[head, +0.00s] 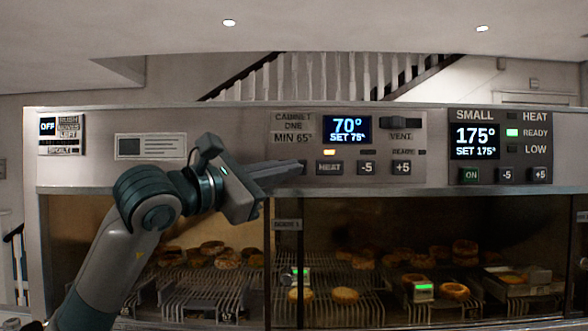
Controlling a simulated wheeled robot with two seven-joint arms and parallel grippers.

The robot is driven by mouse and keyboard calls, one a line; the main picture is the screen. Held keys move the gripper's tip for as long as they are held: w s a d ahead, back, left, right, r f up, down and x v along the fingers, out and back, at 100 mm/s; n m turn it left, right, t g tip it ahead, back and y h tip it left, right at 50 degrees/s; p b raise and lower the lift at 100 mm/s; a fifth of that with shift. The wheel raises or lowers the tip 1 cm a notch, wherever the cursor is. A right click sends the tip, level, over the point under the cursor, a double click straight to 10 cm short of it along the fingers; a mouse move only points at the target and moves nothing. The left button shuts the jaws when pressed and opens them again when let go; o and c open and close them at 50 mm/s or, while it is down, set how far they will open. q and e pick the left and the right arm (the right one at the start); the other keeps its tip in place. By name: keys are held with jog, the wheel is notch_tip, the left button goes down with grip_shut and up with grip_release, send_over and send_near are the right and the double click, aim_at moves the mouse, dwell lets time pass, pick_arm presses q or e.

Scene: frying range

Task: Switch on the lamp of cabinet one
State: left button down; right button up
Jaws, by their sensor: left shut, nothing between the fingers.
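The cabinet one panel (275,143) in the head view reads "CABINET ONE, MIN 65°". Its blue display (347,129) shows 70° and SET 75°. An amber light (328,152) glows below the display, above the HEAT button (330,168). Buttons -5 (367,168) and +5 (402,168) sit to the right. My left gripper (299,168) is shut and empty, its tips at the panel just left of HEAT. They cover the spot there, so I cannot tell whether a button is under them or touched. My right gripper is not in view.
A vent slider (401,123) is at the panel's upper right. The SMALL panel (486,128) shows 175° with a green READY light. Below are glass-fronted shelves with wire racks (335,307) and several doughnuts. A label plate (151,147) sits left of my gripper.

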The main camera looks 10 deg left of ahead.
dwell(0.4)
pick_arm(q)
jog(key=shift+w, duration=0.4)
jog(key=shift+b, duration=0.3)
jog(key=shift+s+b, duration=0.35)
jog(key=shift+b, duration=0.1)
jog(key=shift+s, duration=0.15)
